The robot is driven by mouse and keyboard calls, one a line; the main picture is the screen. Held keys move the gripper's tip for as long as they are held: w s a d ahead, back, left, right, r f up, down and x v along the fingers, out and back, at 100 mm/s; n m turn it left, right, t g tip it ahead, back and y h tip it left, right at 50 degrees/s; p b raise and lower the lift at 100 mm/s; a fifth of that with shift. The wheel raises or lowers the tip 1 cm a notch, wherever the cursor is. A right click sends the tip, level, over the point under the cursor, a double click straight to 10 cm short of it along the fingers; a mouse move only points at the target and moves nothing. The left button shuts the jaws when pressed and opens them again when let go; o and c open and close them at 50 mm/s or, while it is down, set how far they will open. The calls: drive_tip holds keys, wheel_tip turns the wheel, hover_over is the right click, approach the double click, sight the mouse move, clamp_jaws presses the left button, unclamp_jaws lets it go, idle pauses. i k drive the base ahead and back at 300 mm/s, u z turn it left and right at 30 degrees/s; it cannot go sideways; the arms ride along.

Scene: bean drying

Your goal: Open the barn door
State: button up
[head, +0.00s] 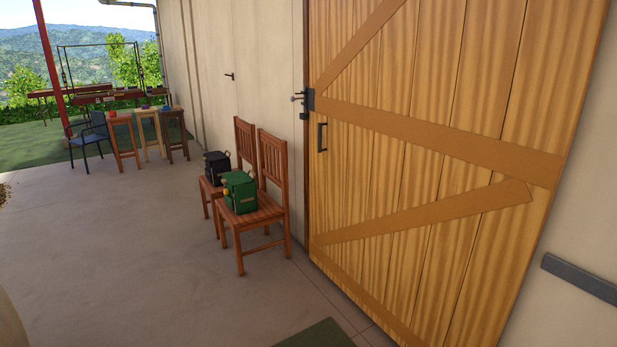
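The barn door (420,165) is a large panel of upright wooden planks with darker brown cross braces. It fills the right half of the head view and stands against the pale wall. A dark vertical handle (322,138) sits near its left edge. Just above the handle, a dark metal latch (306,100) sits at the door's left edge by the frame. No gap shows at that edge, and the door looks closed. My gripper is not in view.
Two wooden chairs (272,165) stand against the wall just left of the door, holding a green box (240,192) and a black box (216,167). A green mat (315,335) lies in front. Stools (147,122) and a dark chair (89,136) stand farther back. The concrete floor (110,240) at left is clear.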

sight(442, 132)
drive_tip(key=u, duration=0.45)
drive_tip(key=i, duration=0.8)
drive_tip(key=u, duration=0.5)
drive_tip(key=i, duration=0.75)
drive_tip(key=u, duration=0.2)
drive_tip(key=i, duration=1.85)
drive_tip(key=z, duration=0.05)
